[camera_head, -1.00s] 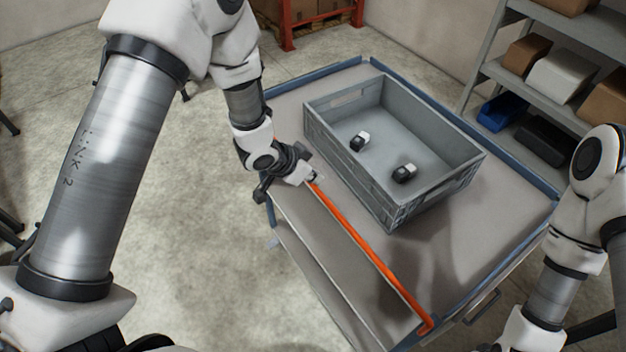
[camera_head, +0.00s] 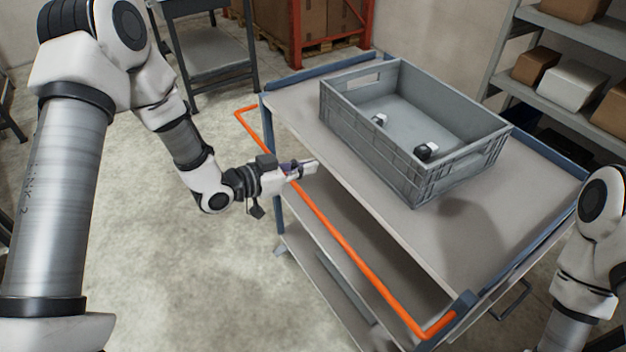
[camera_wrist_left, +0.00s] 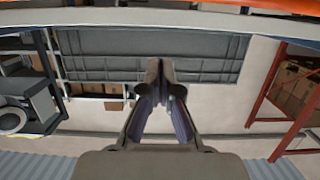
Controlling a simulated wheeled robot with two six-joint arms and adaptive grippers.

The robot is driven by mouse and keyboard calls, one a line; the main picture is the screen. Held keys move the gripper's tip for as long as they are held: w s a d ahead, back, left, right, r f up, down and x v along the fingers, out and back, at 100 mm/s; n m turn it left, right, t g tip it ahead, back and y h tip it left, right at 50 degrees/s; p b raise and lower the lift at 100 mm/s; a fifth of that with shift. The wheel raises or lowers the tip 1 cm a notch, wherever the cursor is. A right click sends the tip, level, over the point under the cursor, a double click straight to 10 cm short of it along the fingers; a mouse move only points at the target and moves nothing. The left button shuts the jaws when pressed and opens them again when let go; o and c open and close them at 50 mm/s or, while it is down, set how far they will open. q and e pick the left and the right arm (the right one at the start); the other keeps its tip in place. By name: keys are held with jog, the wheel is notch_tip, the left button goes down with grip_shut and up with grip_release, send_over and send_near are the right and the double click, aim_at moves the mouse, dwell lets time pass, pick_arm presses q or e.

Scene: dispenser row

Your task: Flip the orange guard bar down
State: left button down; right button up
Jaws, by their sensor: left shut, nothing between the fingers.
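The orange guard bar (camera_head: 360,260) runs along the near-left long side of the cart (camera_head: 480,245). It stands out from that side, apart from the tabletop edge, with its right end meeting the cart's front corner post. My left gripper (camera_head: 308,168) is shut and empty, its fingertips by the tabletop edge. In the head view it crosses over the bar and hides a short stretch of it; I cannot tell whether they touch. In the left wrist view the closed fingers (camera_wrist_left: 160,85) hold nothing. My right gripper is out of view.
A grey crate (camera_head: 460,165) with small black-and-white items inside stands on the cart top. A lower shelf lies beneath. Grey shelving (camera_head: 580,35) with boxes stands behind at right, an orange rack (camera_head: 296,35) behind. The floor left of the cart is clear.

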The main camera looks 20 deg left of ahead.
aim_at(295, 187)
pick_arm(q)
jog(key=f+t+h+b, duration=0.1)
jog(key=b, duration=0.2)
jog(key=s+a+f+t+h+b, duration=0.1)
jog(key=f+b, duration=0.1)
jog(key=b, duration=0.2)
jog(key=s+f+t+h+b, duration=0.1)
jog(key=b, duration=0.2)
jog(key=shift+s+a+f+t, duration=0.1)
jog(key=shift+a+f+t, duration=0.15)
jog(key=shift+a+t, duration=0.1)
jog(key=f+b, duration=0.1)
jog(key=s+f+b, duration=0.1)
jog(key=b, duration=0.1)
jog(key=shift+a, duration=0.1)
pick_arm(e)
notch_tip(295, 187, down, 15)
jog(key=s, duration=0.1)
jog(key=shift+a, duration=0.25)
